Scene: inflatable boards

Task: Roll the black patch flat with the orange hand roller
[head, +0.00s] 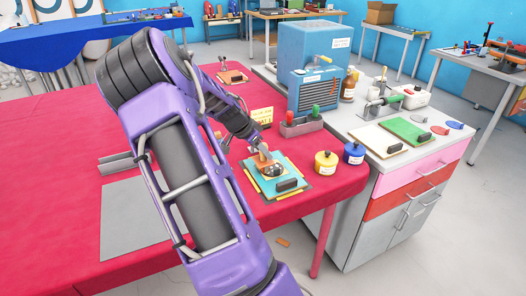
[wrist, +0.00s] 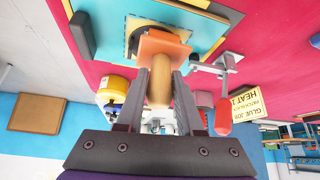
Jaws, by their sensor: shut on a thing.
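My gripper (head: 262,148) is over the board on the red table. In the wrist view my gripper (wrist: 160,85) is shut on the wooden handle of the orange hand roller (wrist: 165,48), between its two dark fingers. The roller's orange end is at the black patch (wrist: 143,24), which shows only in part. Whether the roller touches it I cannot tell. The teal board (head: 263,185) lies near the table's front right corner, with a black block (head: 287,185) at its near edge. The patch also shows partly in the head view (head: 275,171), beneath the gripper.
A grey holder (head: 300,127) with green- and red-handled tools is behind. A yellow sign (wrist: 247,101) and a red-handled clamp (wrist: 222,115) are close to my gripper. A grey sheet (head: 135,215) lies left.

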